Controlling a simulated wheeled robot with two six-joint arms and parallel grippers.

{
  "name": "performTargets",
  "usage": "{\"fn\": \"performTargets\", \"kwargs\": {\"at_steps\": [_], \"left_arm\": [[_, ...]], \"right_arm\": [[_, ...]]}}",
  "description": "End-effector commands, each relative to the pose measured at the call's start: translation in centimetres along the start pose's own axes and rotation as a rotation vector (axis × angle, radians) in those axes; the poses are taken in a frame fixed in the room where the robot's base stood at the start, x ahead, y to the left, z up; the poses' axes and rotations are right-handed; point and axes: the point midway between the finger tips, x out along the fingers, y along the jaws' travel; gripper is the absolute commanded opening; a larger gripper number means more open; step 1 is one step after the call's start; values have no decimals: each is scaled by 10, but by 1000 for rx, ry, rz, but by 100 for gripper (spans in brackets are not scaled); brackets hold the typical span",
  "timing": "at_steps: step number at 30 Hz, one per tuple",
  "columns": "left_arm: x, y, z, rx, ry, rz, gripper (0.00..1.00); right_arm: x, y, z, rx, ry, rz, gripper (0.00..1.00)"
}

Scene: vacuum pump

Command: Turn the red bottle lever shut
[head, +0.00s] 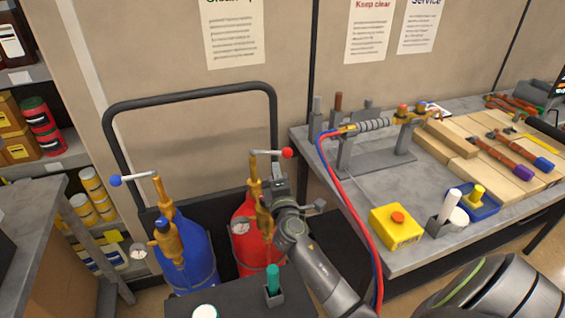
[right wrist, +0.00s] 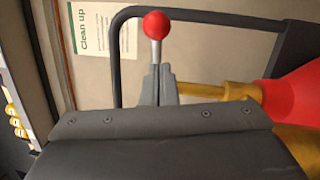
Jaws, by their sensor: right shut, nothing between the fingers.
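The red bottle (head: 243,238) stands in the cart, with a brass valve (head: 254,188) on top. Its lever, a grey rod with a red ball (head: 288,153), points right across the valve top in the head view. My right gripper (head: 278,178) is just below the rod, right of the valve. In the right wrist view its fingers (right wrist: 162,84) are shut with nothing between them; the lever's red ball (right wrist: 156,25) and rod show just beyond the tips. Whether the fingers touch the rod I cannot tell. My left gripper is not in view.
A blue bottle (head: 190,252) with a blue-ball lever (head: 115,181) stands left of the red one. The cart's dark handle frame (head: 190,92) rises behind. Red and blue hoses (head: 345,205) hang at the workbench (head: 385,262) on the right, which holds a yellow button box (head: 396,227).

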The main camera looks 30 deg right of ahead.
Motion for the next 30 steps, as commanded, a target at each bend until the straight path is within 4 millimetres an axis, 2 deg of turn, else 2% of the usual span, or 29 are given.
{"fn": "performTargets", "kwargs": {"at_steps": [1,6,20,30], "left_arm": [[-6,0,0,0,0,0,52],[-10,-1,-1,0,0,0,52],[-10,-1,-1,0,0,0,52],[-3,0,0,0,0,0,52]], "right_arm": [[6,3,6,-3,0,1,0],[16,2,16,0,1,1,0],[18,0,19,2,6,1,0],[37,-6,32,24,210,30,0]]}}
